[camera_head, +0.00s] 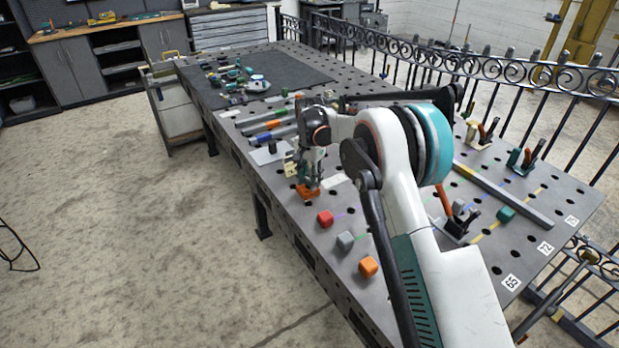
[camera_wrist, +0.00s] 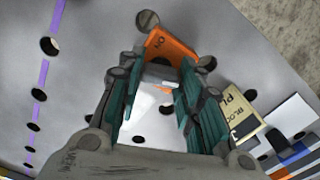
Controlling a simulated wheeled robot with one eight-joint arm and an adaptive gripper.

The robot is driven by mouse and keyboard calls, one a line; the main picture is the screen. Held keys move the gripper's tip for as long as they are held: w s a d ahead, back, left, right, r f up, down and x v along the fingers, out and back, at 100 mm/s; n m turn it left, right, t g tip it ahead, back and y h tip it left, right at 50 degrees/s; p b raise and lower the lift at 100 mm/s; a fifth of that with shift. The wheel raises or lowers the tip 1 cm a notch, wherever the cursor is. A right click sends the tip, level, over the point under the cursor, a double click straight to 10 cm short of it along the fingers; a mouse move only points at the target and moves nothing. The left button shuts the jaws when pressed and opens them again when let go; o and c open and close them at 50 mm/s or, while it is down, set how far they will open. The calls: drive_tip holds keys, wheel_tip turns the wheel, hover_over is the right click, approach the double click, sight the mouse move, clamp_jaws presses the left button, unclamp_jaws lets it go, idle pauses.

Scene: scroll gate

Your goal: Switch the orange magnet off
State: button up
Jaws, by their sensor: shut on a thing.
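The orange magnet (camera_head: 307,194) sits on the perforated steel table near its left edge. My gripper (camera_head: 312,172) points down right over it. In the wrist view the magnet's orange top (camera_wrist: 172,46) shows at the far end of the fingers, with the lettering "ON" on it. My gripper (camera_wrist: 163,75) has its teal-padded fingers on either side of the magnet's upper part and is shut on it. The part between the fingertips is largely hidden, so I cannot tell the knob's exact turn.
A lettered plate (camera_wrist: 240,108) lies close beside the magnet. Toggle clamps (camera_head: 482,134) stand on the right, before an iron fence (camera_head: 500,75).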

sight(309, 179)
drive_tip(key=shift+m, duration=2)
drive_tip(key=o, duration=1.1)
drive_tip(key=shift+c, duration=0.2)
wheel_tip(309, 179, up, 12)
